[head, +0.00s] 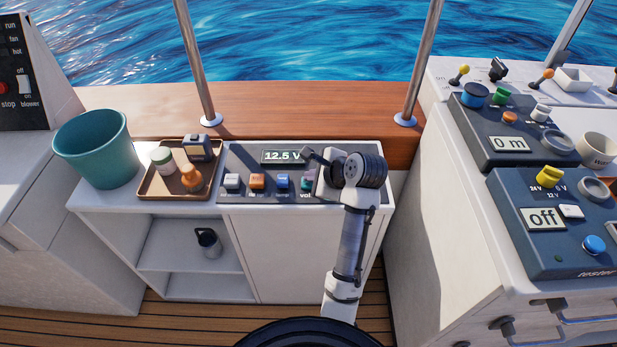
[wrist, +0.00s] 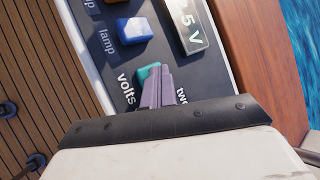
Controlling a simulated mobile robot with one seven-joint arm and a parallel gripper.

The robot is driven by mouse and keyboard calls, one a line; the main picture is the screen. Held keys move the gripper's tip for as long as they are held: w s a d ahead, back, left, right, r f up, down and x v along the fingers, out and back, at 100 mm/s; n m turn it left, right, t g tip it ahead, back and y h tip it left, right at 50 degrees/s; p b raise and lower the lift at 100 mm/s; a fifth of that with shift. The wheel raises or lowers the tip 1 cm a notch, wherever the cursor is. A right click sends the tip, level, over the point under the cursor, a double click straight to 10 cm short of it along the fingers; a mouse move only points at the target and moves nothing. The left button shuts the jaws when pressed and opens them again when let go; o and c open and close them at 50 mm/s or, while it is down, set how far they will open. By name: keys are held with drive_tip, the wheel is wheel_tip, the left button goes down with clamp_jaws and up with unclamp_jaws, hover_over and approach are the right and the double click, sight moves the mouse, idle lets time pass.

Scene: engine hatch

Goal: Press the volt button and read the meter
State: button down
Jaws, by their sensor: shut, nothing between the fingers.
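The volt button (wrist: 147,72) is teal and sits beside the word "volts" on the dark panel (head: 225,160). My gripper (wrist: 164,76) is shut and empty, its fingertips over the button and hiding part of it. In the head view my gripper (head: 309,176) is at the panel's right end, where my wrist covers part of the panel. Whether the fingertips touch the button or hover just above it, I cannot tell. The meter (head: 283,156) at the panel's back is lit and reads 12.5 V; the wrist view shows part of its display (wrist: 188,22).
White (head: 232,181), orange (head: 257,181) and blue (head: 282,181) buttons stand left of the volt button. A brown tray (head: 150,189) with small items and a teal bucket (head: 95,150) are further left. A tester (head: 530,262) reading "off" is at right. A metal post (head: 424,60) rises behind.

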drive_tip(key=shift+r+p, duration=1.2)
drive_tip(key=shift+p, duration=0.3)
wheel_tip(320, 180, up, 5)
drive_tip(key=p, duration=0.6)
drive_tip(key=shift+p, duration=0.3)
